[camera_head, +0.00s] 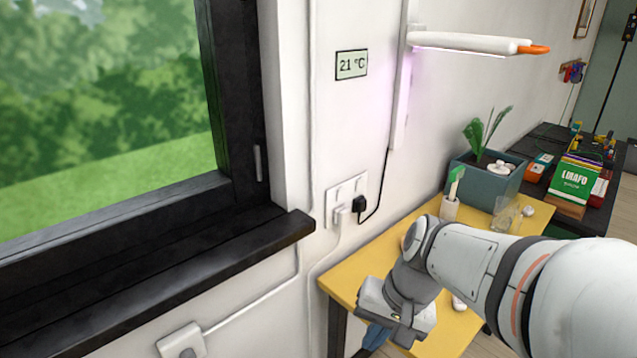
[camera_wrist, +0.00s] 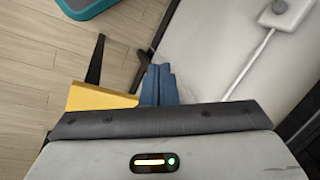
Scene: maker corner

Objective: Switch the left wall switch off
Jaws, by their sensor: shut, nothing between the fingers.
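A white wall plate (camera_head: 333,207) is on the wall between the dark window sill and the yellow table. Its upper part seems to carry two small white switches side by side, the left switch (camera_head: 341,193) and the right one (camera_head: 359,186). Whether the left one is on or off is too small to tell. Below them are a white plug and a black plug. My gripper (camera_head: 376,338) is low at the table's front edge, below and right of the plate and apart from it. Its blue fingers (camera_wrist: 158,84) are shut and empty in the wrist view, pointing downward.
A black cord rises from the black plug (camera_head: 359,204) to a lit wall lamp (camera_head: 470,42). The yellow table (camera_head: 362,262) bears a cup, a glass and a planter (camera_head: 487,182). The dark sill (camera_head: 150,262) juts out at left. A white wall box (camera_head: 182,342) sits below it.

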